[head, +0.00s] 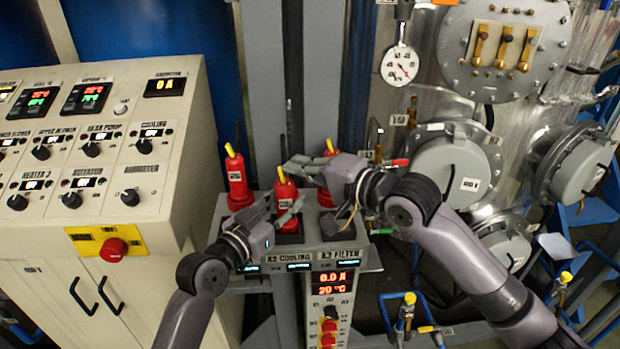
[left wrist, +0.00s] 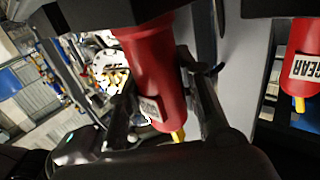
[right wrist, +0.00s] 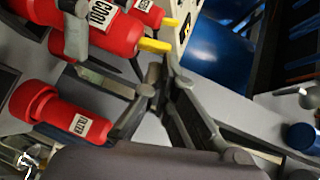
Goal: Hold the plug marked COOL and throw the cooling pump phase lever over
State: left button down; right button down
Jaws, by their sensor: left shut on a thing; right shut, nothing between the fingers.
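The red plug marked COOL (head: 286,190) stands upright in the middle of the grey box, with a yellow tip on top. My left gripper (head: 281,214) is shut around its body; the held plug (left wrist: 147,75) also shows between the fingers in the left wrist view. In the right wrist view the COOL label (right wrist: 101,14) is readable beside a left finger. My right gripper (head: 292,166) is shut and empty just behind and above the COOL plug, near its yellow tip. I cannot pick out the cooling pump phase lever; the grippers and plugs cover much of the box top.
The GEAR plug (head: 237,180) stands to the left, and the FILTER plug (right wrist: 65,118) to the right, partly behind my right gripper. The box front carries the K2 COOLING display (head: 299,266). A sloped control console (head: 150,215) stands left; the steel vessel (head: 420,110) stands right.

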dwell(0.3)
jog(key=w+d+v, duration=0.2)
jog(key=v, duration=1)
jog(key=shift+s+d+r, duration=0.2)
jog(key=shift+s+d, duration=0.05)
jog(key=shift+d, duration=0.05)
pick_arm(q)
jog(key=c, duration=1.1)
grip_release()
